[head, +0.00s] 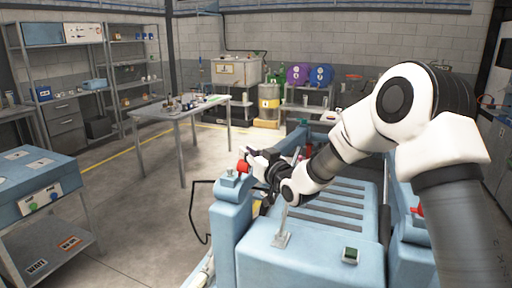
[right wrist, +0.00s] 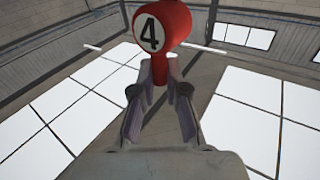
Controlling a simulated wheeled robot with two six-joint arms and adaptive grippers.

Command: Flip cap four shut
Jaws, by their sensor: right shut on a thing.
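The red cap four (right wrist: 172,22) shows large at the top of the right wrist view, with a white disc bearing a black 4. In the head view, a red piece (head: 243,166) at the blue post on the near left of the blue bench-like frame (head: 232,222) appears to be the same cap. My right gripper (head: 251,161) reaches it from the right. In the right wrist view its two fingers (right wrist: 159,80) converge on the cap's narrow lower part and are shut on it. The cap's hinge and seat are hidden. My left gripper is not in view.
A second red piece (head: 417,210) shows at the right. A blue cabinet (head: 35,185) is at left. A table (head: 180,110) and reels (head: 298,74) stand farther back. Open floor lies between.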

